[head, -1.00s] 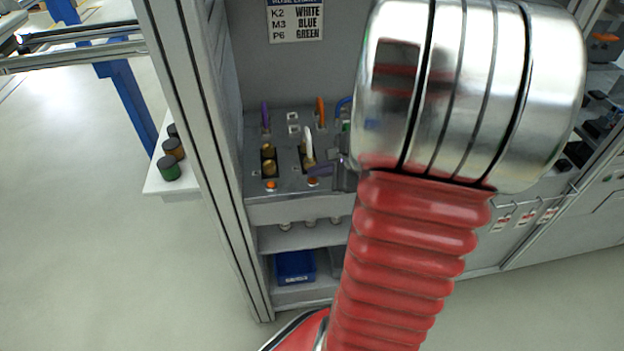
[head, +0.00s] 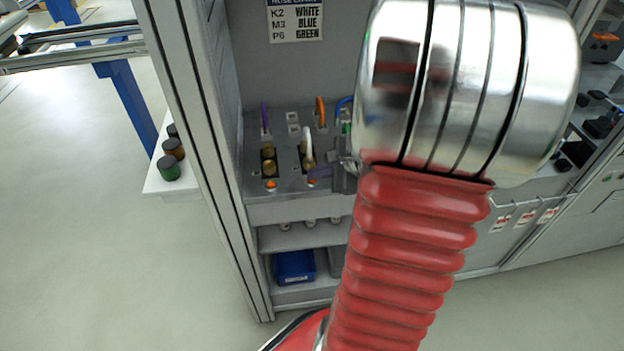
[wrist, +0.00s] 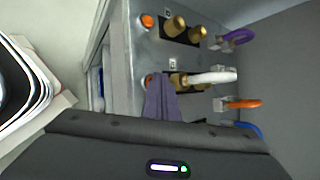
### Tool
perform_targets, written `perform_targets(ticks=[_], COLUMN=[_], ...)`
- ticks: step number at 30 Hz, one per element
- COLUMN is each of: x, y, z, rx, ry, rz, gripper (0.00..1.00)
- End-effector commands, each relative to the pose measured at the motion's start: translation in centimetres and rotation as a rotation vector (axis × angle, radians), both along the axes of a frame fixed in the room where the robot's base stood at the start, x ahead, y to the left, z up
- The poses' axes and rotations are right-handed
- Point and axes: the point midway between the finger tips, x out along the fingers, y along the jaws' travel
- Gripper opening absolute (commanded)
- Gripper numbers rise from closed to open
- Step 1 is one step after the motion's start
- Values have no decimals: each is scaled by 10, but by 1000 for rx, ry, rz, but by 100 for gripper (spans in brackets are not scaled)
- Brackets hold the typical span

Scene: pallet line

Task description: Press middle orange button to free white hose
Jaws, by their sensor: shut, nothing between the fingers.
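The middle orange button (head: 312,182) sits on the front part of the grey panel, below the white hose (head: 307,141). In the wrist view the button (wrist: 149,78) is partly covered by my fingertips. The white hose (wrist: 210,77) is seated in a brass fitting (wrist: 178,80) just beyond them. My gripper (head: 312,172) is shut and empty, its purple-grey fingers at the button; it also shows in the wrist view (wrist: 160,78). I cannot tell whether the fingertips touch the button.
Another orange button (head: 271,184) lies to the left, with empty brass fittings (head: 268,160) above it. Purple (head: 265,118), orange (head: 320,111) and blue (head: 344,103) hoses stand at the back. My arm hides the panel's right side. A cabinet post (head: 200,140) stands left.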

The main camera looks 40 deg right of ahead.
Motion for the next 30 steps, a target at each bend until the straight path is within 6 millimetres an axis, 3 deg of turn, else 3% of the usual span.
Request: perform_targets(ticks=[17,30], x=[0,0], y=[0,0], z=[-3,13], rx=[-1,-1], ry=[1,0], rz=[-1,1], gripper=[0,0])
